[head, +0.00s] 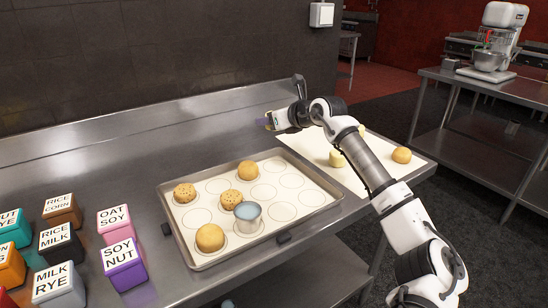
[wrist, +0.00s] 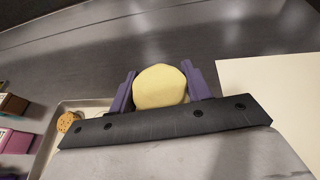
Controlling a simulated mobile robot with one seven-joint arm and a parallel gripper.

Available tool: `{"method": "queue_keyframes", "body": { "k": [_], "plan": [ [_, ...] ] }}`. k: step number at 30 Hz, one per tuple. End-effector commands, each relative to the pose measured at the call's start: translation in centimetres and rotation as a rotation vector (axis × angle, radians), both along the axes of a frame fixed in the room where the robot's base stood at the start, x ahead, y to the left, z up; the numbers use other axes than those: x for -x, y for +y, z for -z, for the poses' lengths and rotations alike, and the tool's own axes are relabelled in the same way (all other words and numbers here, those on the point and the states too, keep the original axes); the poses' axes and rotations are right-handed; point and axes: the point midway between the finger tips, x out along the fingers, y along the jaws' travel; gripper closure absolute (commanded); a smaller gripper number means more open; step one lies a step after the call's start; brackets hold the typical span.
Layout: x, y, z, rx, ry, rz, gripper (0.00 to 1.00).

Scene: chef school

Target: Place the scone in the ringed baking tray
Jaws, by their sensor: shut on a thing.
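My gripper (wrist: 160,88) has purple fingers and is shut on a pale yellow, rounded scone (wrist: 159,87). In the head view my gripper (head: 268,122) is above the counter beyond the tray's far edge; the held scone cannot be made out there. The ringed baking tray (head: 330,208) is a shallow metal tray lined with a sheet of printed circles. Several rings at the middle and right are empty.
Right of the tray, a white sheet (head: 405,173) bears a pale scone (head: 337,158) and a golden bun (head: 401,155), with my arm passing over it. Several labelled blocks (head: 122,265) stand at left. A wall (head: 130,60) backs the counter.

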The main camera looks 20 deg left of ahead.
Motion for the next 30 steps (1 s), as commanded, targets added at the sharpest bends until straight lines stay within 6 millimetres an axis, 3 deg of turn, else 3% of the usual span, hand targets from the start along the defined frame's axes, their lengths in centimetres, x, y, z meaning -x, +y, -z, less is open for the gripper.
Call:
{"method": "queue_keyframes", "body": {
  "k": [4, 9, 17, 24, 30],
  "plan": [
    [0.0, 0.0, 3.9, -0.003, 0.005, 0.000, 0.74],
    [0.1, 0.0, 7.1, -0.002, 0.002, 0.001, 0.74],
    [0.0, -0.1, 9.2, -0.002, 0.001, 0.002, 0.74],
    [0.0, 0.0, 12.4, -0.001, 0.000, 0.000, 0.74],
    [0.0, 0.0, 12.6, -0.001, -0.002, 0.001, 0.74]
  ]
}}
